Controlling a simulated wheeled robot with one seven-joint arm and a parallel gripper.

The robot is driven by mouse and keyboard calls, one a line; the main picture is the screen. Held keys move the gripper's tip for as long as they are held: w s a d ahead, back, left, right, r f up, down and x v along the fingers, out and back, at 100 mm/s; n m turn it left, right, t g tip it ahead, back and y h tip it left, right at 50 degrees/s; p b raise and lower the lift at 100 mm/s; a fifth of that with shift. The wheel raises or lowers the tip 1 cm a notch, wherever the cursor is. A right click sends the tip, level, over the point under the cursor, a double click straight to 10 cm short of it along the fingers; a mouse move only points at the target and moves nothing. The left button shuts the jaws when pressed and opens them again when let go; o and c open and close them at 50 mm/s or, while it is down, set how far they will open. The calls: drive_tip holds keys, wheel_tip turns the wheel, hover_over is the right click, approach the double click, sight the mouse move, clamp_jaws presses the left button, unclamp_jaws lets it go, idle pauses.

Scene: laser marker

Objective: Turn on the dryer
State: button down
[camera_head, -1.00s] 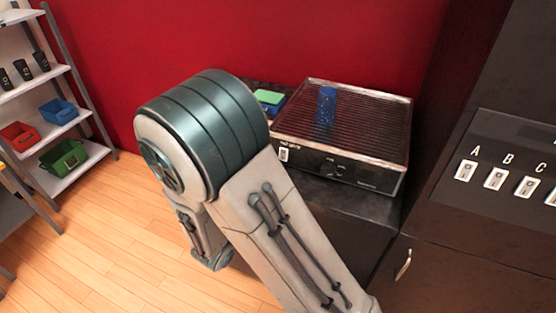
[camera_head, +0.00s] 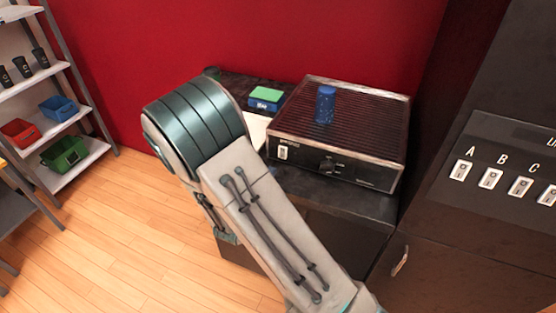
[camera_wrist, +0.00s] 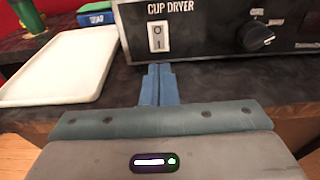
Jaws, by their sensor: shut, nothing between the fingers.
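The cup dryer (camera_head: 340,172) is a dark box with a ribbed top, standing on a black counter. Its front panel (camera_wrist: 205,30) fills the top of the wrist view, under the label "CUP DRYER". A white rocker switch (camera_wrist: 158,38) marked 0 above 1 sits below the label; it also shows in the head view (camera_head: 283,153). Which way it is pressed is unclear. My gripper (camera_wrist: 158,72) is shut and empty, its blue fingertips just below and in front of the switch, seemingly apart from it. My arm hides the gripper in the head view.
A blue cup (camera_head: 325,105) stands on the dryer. A round black knob (camera_wrist: 255,37) is right of the switch. A white tray (camera_wrist: 62,68) and a blue box with a green top (camera_head: 265,98) are to the left. A panel of lettered switches (camera_head: 500,170) stands at right.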

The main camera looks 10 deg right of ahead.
sight(282, 157)
drive_tip(key=p+x, duration=0.1)
drive_tip(key=x, duration=0.5)
drive_tip(key=shift+w+d, duration=0.1)
drive_tip(key=shift+f, duration=0.1)
